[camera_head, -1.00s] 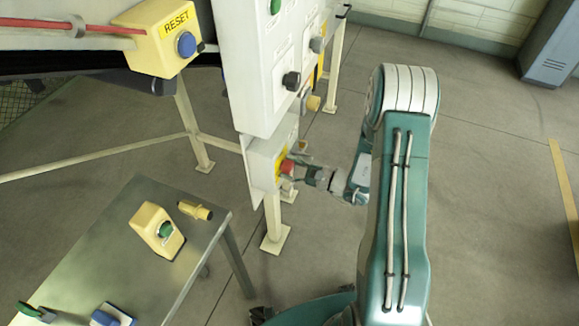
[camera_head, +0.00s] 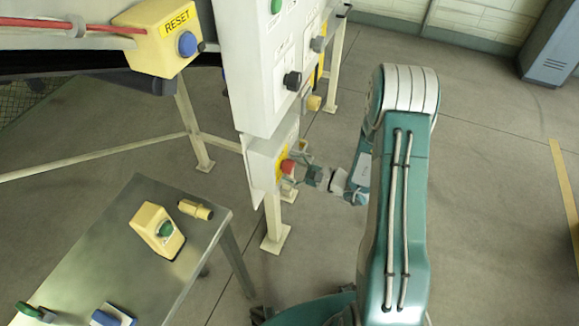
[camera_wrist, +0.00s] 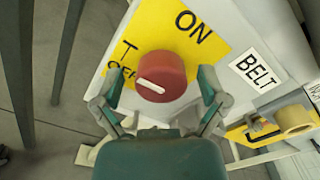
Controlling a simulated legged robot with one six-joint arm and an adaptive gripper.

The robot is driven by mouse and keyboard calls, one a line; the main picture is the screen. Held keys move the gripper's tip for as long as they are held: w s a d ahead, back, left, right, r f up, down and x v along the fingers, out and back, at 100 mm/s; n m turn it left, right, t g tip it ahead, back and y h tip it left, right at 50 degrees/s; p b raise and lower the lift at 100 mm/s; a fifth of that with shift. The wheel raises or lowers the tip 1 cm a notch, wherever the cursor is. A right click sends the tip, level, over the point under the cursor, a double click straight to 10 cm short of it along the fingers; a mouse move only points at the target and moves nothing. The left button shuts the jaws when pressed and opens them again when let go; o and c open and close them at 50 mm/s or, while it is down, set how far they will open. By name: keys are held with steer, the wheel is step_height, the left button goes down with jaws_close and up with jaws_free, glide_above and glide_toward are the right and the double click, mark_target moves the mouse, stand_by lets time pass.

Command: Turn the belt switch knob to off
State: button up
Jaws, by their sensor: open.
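The belt switch is a red round knob (camera_wrist: 161,77) on a yellow plate (camera_wrist: 195,38) marked ON and OFF, with a BELT label (camera_wrist: 254,71) beside it in the wrist view. The knob's white pointer line lies tilted, its left end toward the partly hidden OFF text. My gripper (camera_wrist: 158,90) is open, with one finger on each side of the knob; whether they touch it I cannot tell. In the head view the red knob (camera_head: 287,166) is on the low box under the panel, with my gripper (camera_head: 300,168) at it from the right.
The white control panel (camera_head: 250,70) with several knobs hangs above the low box. A RESET box (camera_head: 158,38) is at upper left. A metal table (camera_head: 110,235) at lower left holds a yellow button box (camera_head: 157,230) and other parts. Floor at right is clear.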

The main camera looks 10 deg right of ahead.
steer(key=shift+d, duration=0.15)
steer(key=v, duration=1.1)
steer(key=shift+s+d, duration=0.25)
steer(key=shift+d, duration=0.05)
steer(key=s+a+r+n+g+h, duration=0.4)
steer(key=s+a+r+n+g, duration=0.4)
steer(key=a+r+n+g, duration=0.4)
steer(key=s+d+r+n+t+h, duration=0.4)
steer(key=s+r+t+h, duration=0.3)
steer(key=r+h, duration=0.3)
step_height(320, 180, up, 3)
steer(key=shift+s+d+f+n+h, duration=0.1)
steer(key=shift+s+d+n+h, duration=0.15)
steer(key=shift+s+n, duration=0.5)
